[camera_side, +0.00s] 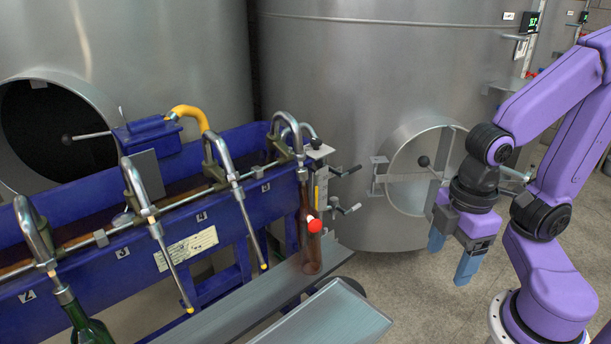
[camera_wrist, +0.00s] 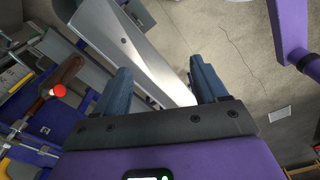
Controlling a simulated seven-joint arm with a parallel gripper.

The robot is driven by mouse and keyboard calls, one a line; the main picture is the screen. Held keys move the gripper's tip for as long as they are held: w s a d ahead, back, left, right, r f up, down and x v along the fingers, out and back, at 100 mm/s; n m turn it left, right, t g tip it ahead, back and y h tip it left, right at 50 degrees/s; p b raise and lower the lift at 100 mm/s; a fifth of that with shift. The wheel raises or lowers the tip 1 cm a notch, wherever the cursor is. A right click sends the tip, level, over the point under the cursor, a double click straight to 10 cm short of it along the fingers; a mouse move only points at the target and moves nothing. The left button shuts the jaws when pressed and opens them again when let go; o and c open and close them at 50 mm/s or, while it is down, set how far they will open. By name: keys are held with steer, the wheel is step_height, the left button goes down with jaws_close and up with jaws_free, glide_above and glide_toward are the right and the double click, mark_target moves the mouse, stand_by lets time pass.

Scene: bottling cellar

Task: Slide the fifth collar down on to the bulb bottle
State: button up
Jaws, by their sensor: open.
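An amber-brown bottle (camera_side: 311,255) stands upright on a steel shelf below the fifth spout (camera_side: 291,125), at the right end of the blue filler. It also shows at the left of the wrist view (camera_wrist: 70,70). A red ball (camera_side: 314,226) with a white part beside it sits in front of the bottle and hides some of it. The fifth collar (camera_side: 302,172) seems to be the pale band at the spout's lower end; its exact height over the bottle's mouth is unclear. My gripper (camera_side: 452,254) is open and empty, well right of the bottle.
A green bottle (camera_side: 88,330) stands under a spout at lower left. Clamp handles (camera_side: 345,208) stick out right of the fifth spout. A steel tray (camera_side: 335,318) lies in front of the shelf. Large steel tanks (camera_side: 400,70) stand behind. Floor below my gripper is clear.

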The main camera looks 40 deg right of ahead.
steer(key=w+a+f+m+t+y, duration=0.1)
steer(key=w, duration=0.3)
steer(key=w+a+f+m+t+y, duration=0.1)
steer(key=w+a+f, duration=0.1)
steer(key=w, duration=0.1)
steer(key=w+a+f+t+y, duration=0.1)
steer(key=w+a+f, duration=0.1)
steer(key=w, duration=0.2)
steer(key=shift+w+a+m, duration=0.1)
steer(key=shift+w+m, duration=0.25)
steer(key=shift+m, duration=0.05)
steer(key=shift+c, duration=0.4)
steer(key=m+t, duration=0.8)
steer(key=t, duration=0.6)
glide_toward(302, 169)
steer(key=shift+y, duration=0.3)
steer(key=x, duration=1)
steer(key=shift+w+d+f, duration=0.25)
steer(key=shift+f, duration=0.1)
steer(key=c, duration=0.6)
